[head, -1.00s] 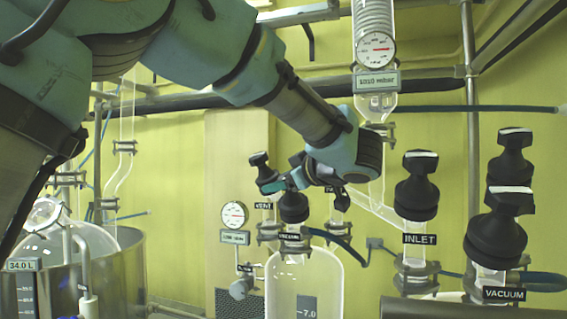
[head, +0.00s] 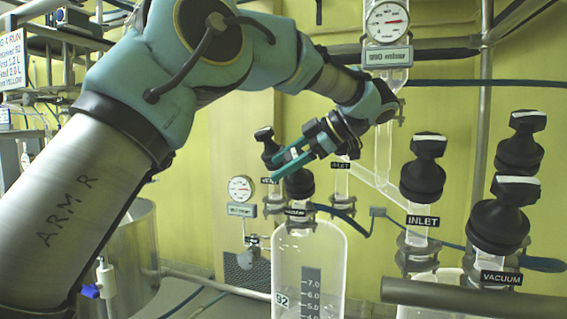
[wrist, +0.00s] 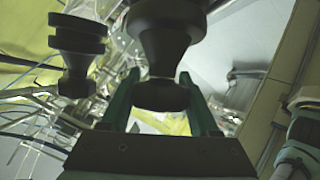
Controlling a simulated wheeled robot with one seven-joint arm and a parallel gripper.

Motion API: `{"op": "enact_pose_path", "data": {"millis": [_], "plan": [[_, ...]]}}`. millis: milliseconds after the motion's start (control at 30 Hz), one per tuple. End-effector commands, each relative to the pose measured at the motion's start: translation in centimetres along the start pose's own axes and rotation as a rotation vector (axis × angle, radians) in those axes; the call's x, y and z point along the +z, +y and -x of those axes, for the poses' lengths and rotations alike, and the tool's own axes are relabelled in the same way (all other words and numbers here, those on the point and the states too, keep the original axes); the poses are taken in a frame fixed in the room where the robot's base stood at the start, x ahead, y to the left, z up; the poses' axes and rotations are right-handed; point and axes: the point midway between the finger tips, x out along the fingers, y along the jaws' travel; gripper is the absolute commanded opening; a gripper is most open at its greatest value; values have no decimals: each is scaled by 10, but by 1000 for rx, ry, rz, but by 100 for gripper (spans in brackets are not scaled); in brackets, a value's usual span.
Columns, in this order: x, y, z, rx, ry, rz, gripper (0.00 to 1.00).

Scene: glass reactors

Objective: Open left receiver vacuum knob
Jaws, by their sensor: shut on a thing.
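The left receiver (head: 309,262) is a clear vessel with a volume scale and a tag that seems to read "92". Its black vacuum knob (head: 299,185) stands on the top, above a partly hidden vacuum label (head: 296,211). My gripper (head: 284,163) reaches in from the upper right, with its teal fingers at the top of this knob. In the wrist view, my gripper (wrist: 160,76) has one finger on each side of the dark knob head (wrist: 160,95) and is shut on it. The fingers partly hide the knob top.
A black vent knob (head: 265,140) stands close to the left of my fingers. An inlet knob (head: 340,160) is close behind on the right. Larger inlet (head: 424,170) and vacuum (head: 500,215) knobs stand farther right. A gauge (head: 387,20) hangs above.

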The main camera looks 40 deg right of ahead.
Motion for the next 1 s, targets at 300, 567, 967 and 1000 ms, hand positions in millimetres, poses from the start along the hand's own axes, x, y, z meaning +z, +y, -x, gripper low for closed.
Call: {"op": "enact_pose_path", "data": {"millis": [300, 567, 967, 1000], "plan": [[0, -2, -1, -54, 2, 30, 6], [0, -2, -1, -56, 2, 30, 6], [0, -2, 0, -55, 1, 29, 92], [0, -2, 0, -54, 1, 29, 92]]}}
